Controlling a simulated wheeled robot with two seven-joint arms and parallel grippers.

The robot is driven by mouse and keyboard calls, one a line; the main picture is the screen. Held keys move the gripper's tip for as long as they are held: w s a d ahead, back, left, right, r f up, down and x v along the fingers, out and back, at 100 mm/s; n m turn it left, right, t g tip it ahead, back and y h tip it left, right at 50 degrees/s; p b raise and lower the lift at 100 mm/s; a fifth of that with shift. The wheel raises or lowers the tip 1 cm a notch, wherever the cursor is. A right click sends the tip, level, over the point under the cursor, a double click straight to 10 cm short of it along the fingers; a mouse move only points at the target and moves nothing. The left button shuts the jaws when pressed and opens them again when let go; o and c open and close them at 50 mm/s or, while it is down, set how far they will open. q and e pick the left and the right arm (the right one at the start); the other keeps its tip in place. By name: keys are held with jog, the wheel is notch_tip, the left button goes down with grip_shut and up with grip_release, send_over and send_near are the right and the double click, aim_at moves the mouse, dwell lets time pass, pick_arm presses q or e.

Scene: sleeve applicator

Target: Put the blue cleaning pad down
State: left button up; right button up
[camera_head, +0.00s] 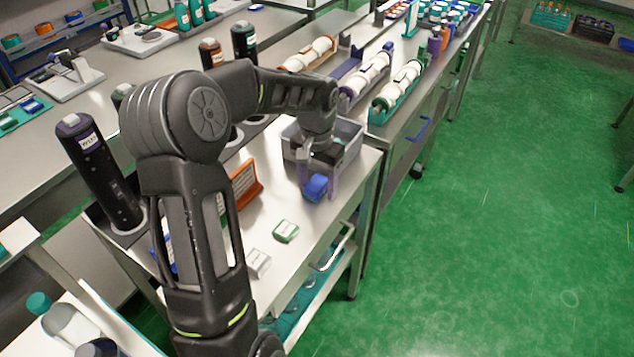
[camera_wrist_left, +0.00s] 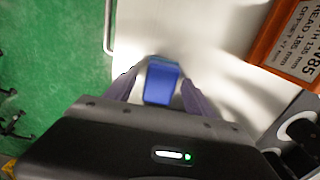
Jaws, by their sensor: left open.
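The blue cleaning pad (camera_head: 316,187) is a small blue block at the right part of the metal cart top (camera_head: 310,215). My left gripper (camera_head: 319,181) reaches down over it with its fingers on either side. The left wrist view shows the blue pad (camera_wrist_left: 162,82) between the two purple-grey fingers. The fingers are open, with the pad close to them; whether they touch it is hard to tell. The pad appears to rest on the cart top. My right gripper is in neither view.
A green pad (camera_head: 285,231) and a pale grey pad (camera_head: 258,263) lie nearer on the cart. An orange sign (camera_head: 246,182) stands left of the gripper. A grey bin (camera_head: 349,134) is just behind it. A tall black bottle (camera_head: 98,170) stands at the left.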

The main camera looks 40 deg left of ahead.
aim_at(317, 182)
pick_arm(q)
jog(key=shift+r, duration=0.1)
notch_tip(317, 182, up, 12)
dwell(0.5)
dwell(0.8)
